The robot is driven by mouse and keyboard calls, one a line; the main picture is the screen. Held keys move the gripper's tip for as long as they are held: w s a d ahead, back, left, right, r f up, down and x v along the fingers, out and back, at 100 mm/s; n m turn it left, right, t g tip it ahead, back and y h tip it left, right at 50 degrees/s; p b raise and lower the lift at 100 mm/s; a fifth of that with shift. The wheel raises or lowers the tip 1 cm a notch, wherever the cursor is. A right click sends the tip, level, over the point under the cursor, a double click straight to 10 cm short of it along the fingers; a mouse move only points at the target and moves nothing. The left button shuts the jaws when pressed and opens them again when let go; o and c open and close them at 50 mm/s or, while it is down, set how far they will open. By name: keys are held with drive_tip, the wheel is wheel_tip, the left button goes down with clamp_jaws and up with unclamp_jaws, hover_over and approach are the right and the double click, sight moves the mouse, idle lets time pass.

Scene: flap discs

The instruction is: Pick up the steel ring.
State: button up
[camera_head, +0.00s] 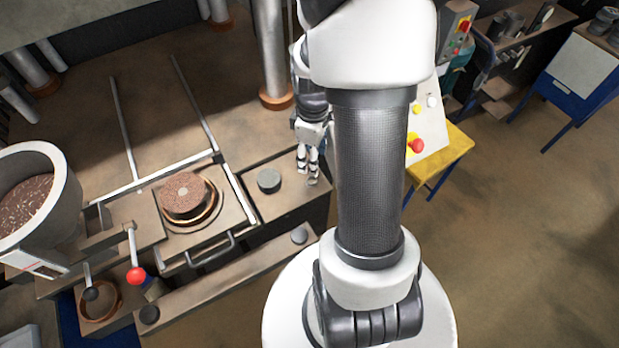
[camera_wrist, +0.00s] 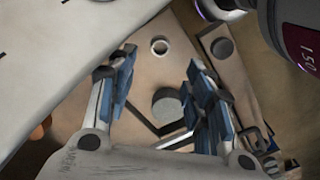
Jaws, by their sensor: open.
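The steel ring (camera_wrist: 153,47) is a small pale ring with an open middle. In the wrist view it lies flat on a brown metal surface, near the top middle. In that view my gripper (camera_wrist: 160,64) is open, with its blue-padded fingers to the left and right of the ring's line and nothing between them. In the head view my gripper (camera_head: 307,173) hangs over the right part of the machine bed, just right of a grey round disc. I cannot make out the ring in the head view; the gripper may hide it.
The grey disc (camera_head: 269,180) stands close by; it also shows in the wrist view (camera_wrist: 167,103). A round knob (camera_head: 299,235) is at the bed's front edge. A brown flap disc (camera_head: 183,193) sits on the press plate.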

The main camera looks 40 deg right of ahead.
sight(312, 180)
wheel_tip(312, 180, down, 10)
drive_tip(key=shift+r+b, duration=0.25)
drive_tip(key=shift+b, duration=0.3)
drive_tip(key=shift+c, duration=0.6)
drive_tip(key=c, duration=0.7)
